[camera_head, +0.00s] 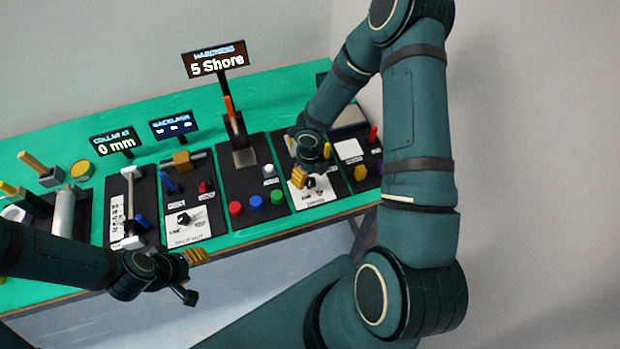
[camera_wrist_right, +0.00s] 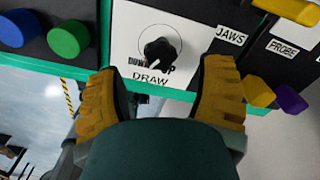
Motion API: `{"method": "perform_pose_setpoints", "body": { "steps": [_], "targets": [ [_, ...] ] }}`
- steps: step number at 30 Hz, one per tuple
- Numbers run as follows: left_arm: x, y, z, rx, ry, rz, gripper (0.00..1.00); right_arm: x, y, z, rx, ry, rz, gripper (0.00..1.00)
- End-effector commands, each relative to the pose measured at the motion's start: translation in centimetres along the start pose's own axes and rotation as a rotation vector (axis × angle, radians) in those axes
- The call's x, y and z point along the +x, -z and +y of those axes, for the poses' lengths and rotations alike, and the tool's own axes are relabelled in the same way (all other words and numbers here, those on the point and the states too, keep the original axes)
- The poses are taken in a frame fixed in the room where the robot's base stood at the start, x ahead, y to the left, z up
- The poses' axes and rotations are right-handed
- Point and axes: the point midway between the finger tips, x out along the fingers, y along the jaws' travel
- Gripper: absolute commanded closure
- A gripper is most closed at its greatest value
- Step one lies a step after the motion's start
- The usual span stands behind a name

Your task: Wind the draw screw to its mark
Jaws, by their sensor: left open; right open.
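The black draw knob (camera_wrist_right: 160,52) sits on a white plate marked DRAW, with DOWN and UP printed below it. In the head view the same knob (camera_head: 310,183) is at the front of a dark panel right of centre. My right gripper (camera_wrist_right: 160,78) is open, its yellow-padded fingers apart on either side of the knob in the wrist view and not visibly touching it. My left gripper (camera_head: 194,277) is open and empty in front of the table's front edge. A collar display (camera_head: 116,141) reads 0 mm. I cannot make out the screw's mark.
A hardness display (camera_head: 216,60) reads 5 Shore. Red, blue and green buttons (camera_head: 256,202) are left of the draw plate. A second black knob (camera_head: 184,219) is on a white plate further left. A yellow knob (camera_wrist_right: 258,91) is close to the right finger in the wrist view.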

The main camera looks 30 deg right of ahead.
Motion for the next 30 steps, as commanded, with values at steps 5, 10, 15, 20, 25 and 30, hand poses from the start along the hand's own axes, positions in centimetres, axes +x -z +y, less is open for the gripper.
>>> {"method": "perform_pose_setpoints", "body": {
  "steps": [5, 10, 15, 20, 25, 30],
  "targets": [
    [0.0, 0.0, 0.0, 0.0, 0.0, 0.0, 0.52, -3.9, -0.1, -0.1, 0.002, 0.001, -0.004, 0.31],
    [0.0, 0.0, 0.0, 0.0, 0.0, 0.0, 0.52, -6.6, 0.0, -0.1, 0.001, 0.001, -0.001, 0.31],
    [0.0, 0.0, 0.0, 0.0, 0.0, 0.0, 0.52, -8.0, 0.0, 0.0, 0.001, 0.001, 0.001, 0.31],
    [0.0, 0.0, 0.0, 0.0, 0.0, 0.0, 0.52, -8.3, 0.0, 0.0, -0.002, 0.0, 0.001, 0.31],
    [0.0, 0.0, 0.0, 0.0, 0.0, 0.0, 0.52, -8.3, 0.0, 0.0, -0.002, 0.0, 0.001, 0.31],
    [0.0, 0.0, 0.0, 0.0, 0.0, 0.0, 0.52, -8.3, 0.0, 0.0, -0.002, 0.0, 0.001, 0.31]
  ]
}}
